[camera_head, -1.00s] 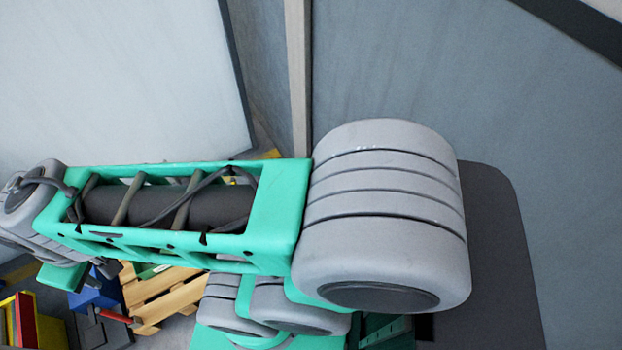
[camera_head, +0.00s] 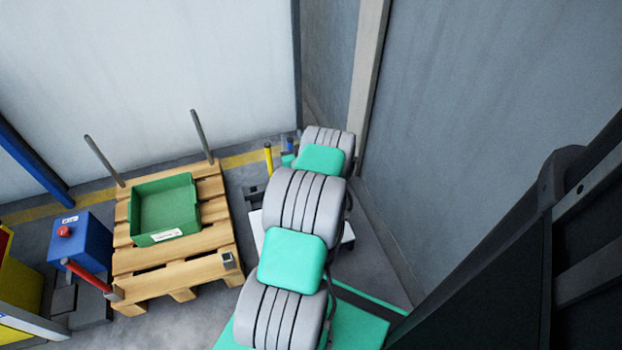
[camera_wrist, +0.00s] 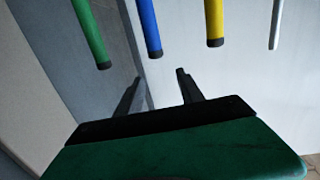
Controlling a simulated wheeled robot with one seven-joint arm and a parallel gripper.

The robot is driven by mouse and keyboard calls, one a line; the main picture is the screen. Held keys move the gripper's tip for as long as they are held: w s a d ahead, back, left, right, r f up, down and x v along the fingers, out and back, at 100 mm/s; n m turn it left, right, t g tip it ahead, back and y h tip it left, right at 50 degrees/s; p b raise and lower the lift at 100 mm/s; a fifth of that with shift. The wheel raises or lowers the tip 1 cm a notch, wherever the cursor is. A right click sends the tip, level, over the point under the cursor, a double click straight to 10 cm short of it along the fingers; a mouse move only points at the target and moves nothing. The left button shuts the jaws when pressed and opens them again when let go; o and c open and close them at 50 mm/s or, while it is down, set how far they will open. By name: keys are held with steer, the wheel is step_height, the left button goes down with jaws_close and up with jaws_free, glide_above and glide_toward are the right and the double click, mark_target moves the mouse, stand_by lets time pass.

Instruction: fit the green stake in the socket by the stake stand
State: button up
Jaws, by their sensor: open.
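In the wrist view the green stake (camera_wrist: 90,35) comes down from the top left, with a dark end. A blue stake (camera_wrist: 149,28) and a yellow stake (camera_wrist: 214,22) stand beside it in a row. My gripper (camera_wrist: 158,80) is open and empty, its two dark fingers pointing toward the stakes and apart from them. In the head view my arm hides the gripper. The yellow stake (camera_head: 268,158) and part of the blue stake (camera_head: 290,146) show just past the arm; I cannot make out the green one there. The stake stand and its socket are not clearly visible.
A wooden pallet (camera_head: 185,272) stands left of my arm, with a green bin (camera_head: 165,207), two grey posts (camera_head: 202,135) and a red post (camera_head: 86,276). A blue box (camera_head: 88,240) with a red button is further left. Walls close in behind and to the right.

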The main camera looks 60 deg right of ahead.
steer(key=s+d+f+m+g+h+b, duration=0.1)
steer(key=s+d+f+m+g+h, duration=0.15)
steer(key=s+f, duration=0.35)
steer(key=r+b+x, duration=0.1)
steer(key=b+x, duration=0.1)
steer(key=x, duration=0.4)
steer(key=shift+s+d, duration=0.3)
steer(key=shift+d, duration=0.15)
steer(key=shift+c, duration=0.5)
jaws_close()
